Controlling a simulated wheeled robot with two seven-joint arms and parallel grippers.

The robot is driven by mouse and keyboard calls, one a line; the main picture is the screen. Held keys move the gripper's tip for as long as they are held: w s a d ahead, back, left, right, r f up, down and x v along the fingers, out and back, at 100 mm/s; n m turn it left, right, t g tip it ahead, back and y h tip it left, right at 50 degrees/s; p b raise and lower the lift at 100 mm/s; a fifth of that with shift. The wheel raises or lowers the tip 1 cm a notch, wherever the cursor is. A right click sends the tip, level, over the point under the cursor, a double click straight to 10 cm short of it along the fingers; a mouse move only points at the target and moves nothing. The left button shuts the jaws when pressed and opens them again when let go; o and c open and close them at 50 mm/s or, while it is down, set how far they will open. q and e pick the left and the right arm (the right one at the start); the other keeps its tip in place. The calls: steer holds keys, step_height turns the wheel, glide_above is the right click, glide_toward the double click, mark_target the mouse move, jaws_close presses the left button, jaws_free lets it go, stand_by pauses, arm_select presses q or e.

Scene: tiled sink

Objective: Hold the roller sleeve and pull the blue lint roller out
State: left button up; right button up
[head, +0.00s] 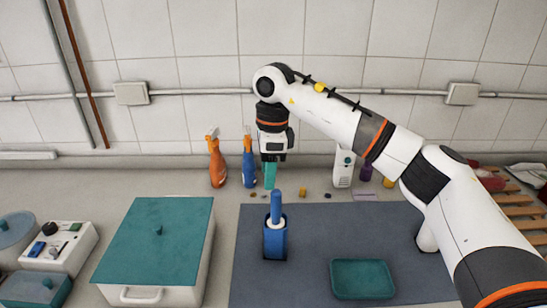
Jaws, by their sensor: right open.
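The blue lint roller (276,205) stands upright in the blue roller sleeve (275,245), with its handle pointing up and a white part showing at the sleeve's mouth. The sleeve stands on the dark blue-grey mat (330,235), near its left side. My right gripper (273,157) is open, pointing down behind and above the roller, apart from it. A teal shape (269,175) shows just below the gripper; I cannot tell whether they touch. My left gripper is not in view.
An orange spray bottle (216,163) and a blue one (249,165) stand by the wall. A white bottle (343,168) stands right of the gripper. A teal-lidded box (160,240) is on the left. A teal tray (362,279) lies on the mat. Mat space right of the sleeve is clear.

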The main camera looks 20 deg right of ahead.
mark_target(276, 205)
steer(key=shift+d+r+h, duration=0.2)
steer(key=shift+d+r, duration=0.1)
steer(key=shift+d, duration=0.2)
steer(key=shift+d+r+h, duration=0.2)
steer(key=shift+d+r, duration=0.05)
steer(key=shift+d, duration=0.2)
step_height(276, 205, down, 10)
steer(key=p, duration=0.4)
steer(key=shift+f, duration=0.9)
steer(key=shift+a, duration=0.1)
steer(key=shift+c, duration=0.6)
